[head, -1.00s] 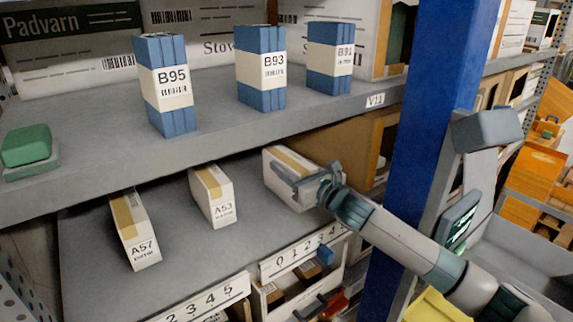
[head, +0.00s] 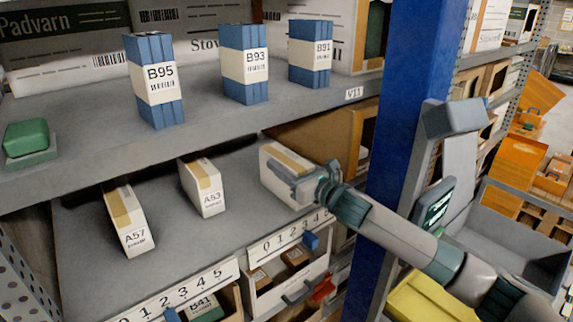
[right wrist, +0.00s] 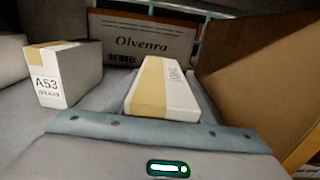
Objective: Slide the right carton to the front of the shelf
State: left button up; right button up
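The right carton (head: 273,183) is white with a tan tape stripe and lies near the right end of the lower shelf (head: 165,255). My right gripper (head: 290,172) is at its front end, with one grey finger against the carton; the other finger is largely hidden. It appears shut on the carton, which moves with it. My left gripper is out of view.
A blue post (head: 405,110) stands right of the carton, close to my right arm. A brown box (head: 320,135) is behind it on the right. The upper shelf holds blue cartons, including B91 (head: 310,52). Numbered strips (head: 290,240) line the lower shelf's front edge.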

jog(key=o, duration=0.5)
jog(key=shift+d, duration=0.1)
jog(key=shift+s+d, duration=0.1)
jog(key=shift+s, duration=0.1)
jog(key=b+v, duration=0.6)
jog(key=v, duration=1)
jog(key=shift+s+d+b, duration=0.2)
jog(key=shift+s+b, duration=0.1)
jog(key=shift+s, duration=0.05)
